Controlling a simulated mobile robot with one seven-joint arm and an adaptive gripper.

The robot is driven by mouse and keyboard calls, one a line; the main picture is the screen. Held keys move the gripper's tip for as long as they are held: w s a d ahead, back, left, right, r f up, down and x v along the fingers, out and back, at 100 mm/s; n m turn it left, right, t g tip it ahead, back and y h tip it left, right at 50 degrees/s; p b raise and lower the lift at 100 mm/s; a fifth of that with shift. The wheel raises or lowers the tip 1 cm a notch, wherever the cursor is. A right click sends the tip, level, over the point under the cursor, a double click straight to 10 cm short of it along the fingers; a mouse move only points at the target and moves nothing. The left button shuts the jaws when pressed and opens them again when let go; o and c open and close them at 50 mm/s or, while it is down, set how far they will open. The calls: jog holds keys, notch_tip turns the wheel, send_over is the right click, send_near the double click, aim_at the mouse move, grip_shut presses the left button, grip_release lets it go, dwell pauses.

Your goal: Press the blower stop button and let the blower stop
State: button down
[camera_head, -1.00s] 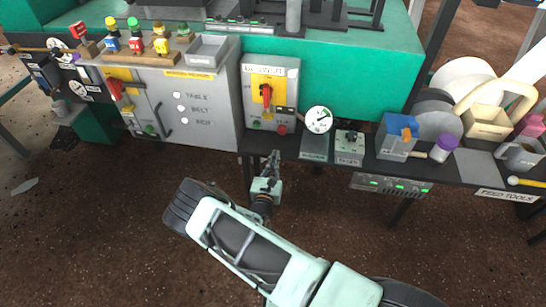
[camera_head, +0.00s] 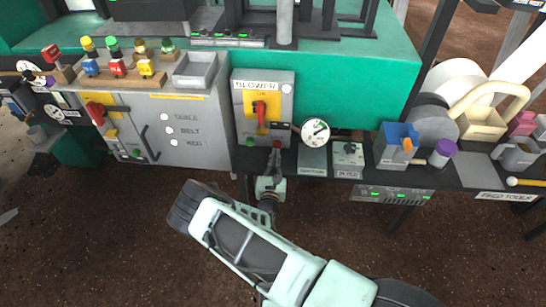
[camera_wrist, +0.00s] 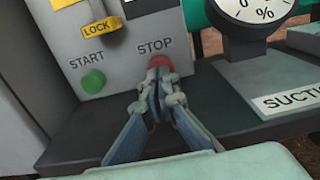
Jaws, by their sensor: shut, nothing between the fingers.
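The grey blower box (camera_head: 283,112) stands on the dark shelf, with a red handle (camera_head: 259,108) on its yellow plate. In the wrist view, its red button (camera_wrist: 160,61) sits under the word STOP, and a green button (camera_wrist: 93,81) under START. My gripper (camera_wrist: 157,78) is shut and empty. Its fingertips are right in front of the red button and overlap its lower edge in the picture. I cannot tell whether they touch it or whether it is pushed in. In the head view, my gripper (camera_head: 275,152) points up at the red button (camera_head: 276,144).
A round suction dial (camera_head: 315,132) stands right of the blower box, close to my gripper in the wrist view (camera_wrist: 250,15). A yellow LOCK tag (camera_wrist: 97,25) hangs above the green button. The dark shelf (camera_wrist: 215,100) runs beneath my fingers.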

jog(key=shift+w, duration=0.35)
